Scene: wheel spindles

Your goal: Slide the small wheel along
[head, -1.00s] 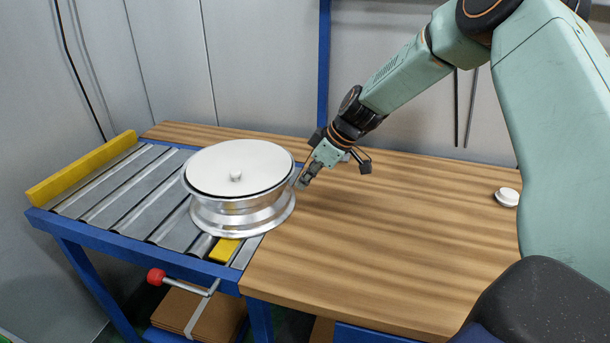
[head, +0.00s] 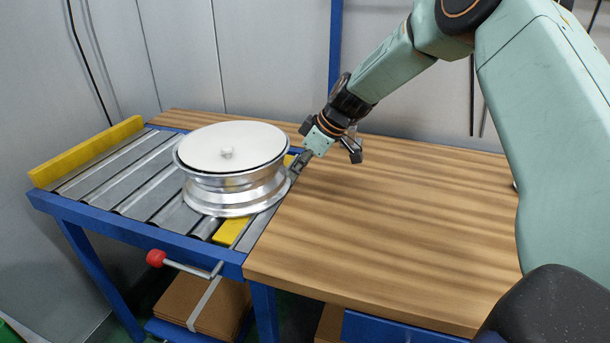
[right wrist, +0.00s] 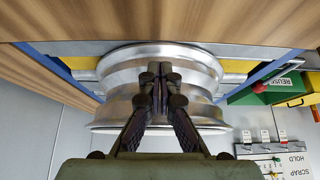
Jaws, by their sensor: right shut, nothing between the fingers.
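The small wheel (head: 236,190) is a silver metal rim with a flat white top and a small knob in the middle. It lies flat on the grey rollers at the left, close to the wooden tabletop. My right gripper (head: 295,168) is shut and empty, with its fingertips at the wheel's right side. In the right wrist view, the shut fingers (right wrist: 160,72) point at the middle of the rim (right wrist: 205,75). They look in contact with it, though the exact touching point is hidden. My left gripper is not in view.
The roller conveyor (head: 118,185) has a yellow bar (head: 88,151) along its far left end. A yellow block (head: 231,231) lies in front of the wheel. A red-knobbed lever (head: 156,258) sticks out below. The wooden tabletop (head: 390,215) is clear; rollers left of the wheel are free.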

